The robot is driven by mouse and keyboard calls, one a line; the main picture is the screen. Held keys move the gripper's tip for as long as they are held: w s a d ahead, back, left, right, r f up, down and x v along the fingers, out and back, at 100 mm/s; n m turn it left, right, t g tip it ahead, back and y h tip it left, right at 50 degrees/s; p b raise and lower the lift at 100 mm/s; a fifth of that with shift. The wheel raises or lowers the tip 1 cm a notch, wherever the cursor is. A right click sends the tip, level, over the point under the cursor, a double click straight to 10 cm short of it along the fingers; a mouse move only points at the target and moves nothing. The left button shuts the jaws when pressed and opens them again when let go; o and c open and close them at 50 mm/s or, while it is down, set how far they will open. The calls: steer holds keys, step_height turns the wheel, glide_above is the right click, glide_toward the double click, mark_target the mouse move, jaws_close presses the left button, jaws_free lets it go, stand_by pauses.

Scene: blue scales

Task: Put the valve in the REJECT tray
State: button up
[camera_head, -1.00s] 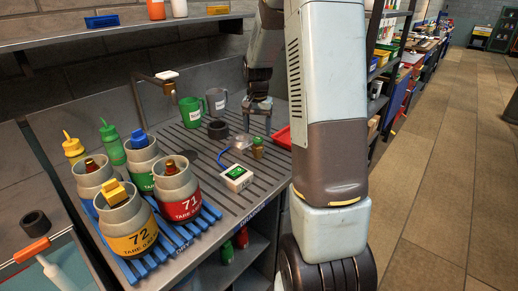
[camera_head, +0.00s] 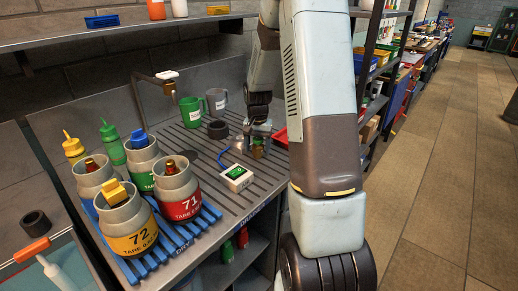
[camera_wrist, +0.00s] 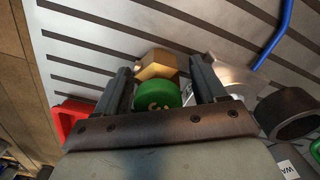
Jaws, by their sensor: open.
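The valve has a brass body (camera_wrist: 158,64) and a round green cap (camera_wrist: 158,94). It stands on the slatted grey bench and is partly hidden by my gripper in the head view (camera_head: 257,152). My gripper (camera_wrist: 162,80) is open, with one finger on each side of the valve; small gaps seem to show beside the cap. In the head view my gripper (camera_head: 258,142) is lowered over the valve. A red tray (camera_head: 281,138) lies just right of it, partly hidden by my arm, and shows at the left of the wrist view (camera_wrist: 72,118). No REJECT label is readable.
Several numbered pots stand on a blue rack (camera_head: 178,240) at left.

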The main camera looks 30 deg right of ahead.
steer(key=shift+c, duration=0.3)
jaws_close()
stand_by(0.3)
